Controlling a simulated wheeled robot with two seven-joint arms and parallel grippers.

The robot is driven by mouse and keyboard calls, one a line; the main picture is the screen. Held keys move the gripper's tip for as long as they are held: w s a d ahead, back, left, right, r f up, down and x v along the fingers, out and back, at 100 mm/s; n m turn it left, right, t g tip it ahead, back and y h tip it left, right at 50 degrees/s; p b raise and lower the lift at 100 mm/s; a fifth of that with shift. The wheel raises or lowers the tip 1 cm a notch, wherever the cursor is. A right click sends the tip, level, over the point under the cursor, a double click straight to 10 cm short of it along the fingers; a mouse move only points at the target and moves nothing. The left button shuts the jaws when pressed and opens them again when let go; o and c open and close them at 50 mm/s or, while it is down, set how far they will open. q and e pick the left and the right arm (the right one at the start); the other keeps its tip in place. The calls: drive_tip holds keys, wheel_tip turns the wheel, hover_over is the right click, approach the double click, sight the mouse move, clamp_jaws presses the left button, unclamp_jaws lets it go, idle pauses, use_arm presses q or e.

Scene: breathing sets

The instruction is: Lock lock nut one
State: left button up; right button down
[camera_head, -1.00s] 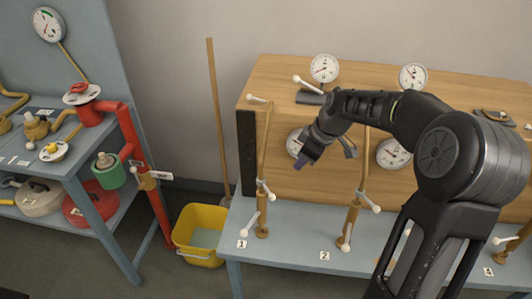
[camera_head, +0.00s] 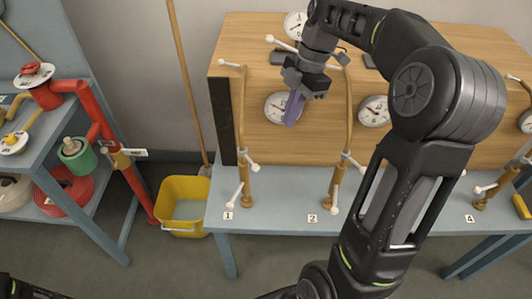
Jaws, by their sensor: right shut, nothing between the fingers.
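Station one is the brass pipe (camera_head: 241,125) at the left end of the bench, behind the label 1 (camera_head: 228,216). Low on it are two white-handled fittings: an upper one (camera_head: 249,162) and a lower one (camera_head: 234,195). Another white handle (camera_head: 230,64) sits at its top by the board. I cannot tell which of these is lock nut one. My right gripper (camera_head: 292,112), with purple fingers, is shut and empty. It points down in front of a gauge (camera_head: 278,107), right of pipe one and above its lower fittings, apart from them. My left gripper is not in view.
The wooden board (camera_head: 400,90) with gauges stands on the blue bench (camera_head: 275,215). A second pipe (camera_head: 347,125) rises right of my gripper. A yellow bucket (camera_head: 168,215) and a broom (camera_head: 187,80) stand left of the bench.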

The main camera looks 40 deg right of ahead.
sight(256, 168)
use_arm(q)
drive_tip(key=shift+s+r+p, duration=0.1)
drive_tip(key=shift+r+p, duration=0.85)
drive_tip(key=shift+p, duration=0.15)
use_arm(e)
drive_tip(key=a+f, duration=0.6)
drive_tip(key=f, duration=0.4)
drive_tip(key=shift+w+a+f, duration=0.15)
drive_tip(key=shift+w+a, duration=0.1)
drive_tip(key=shift+a, duration=0.15)
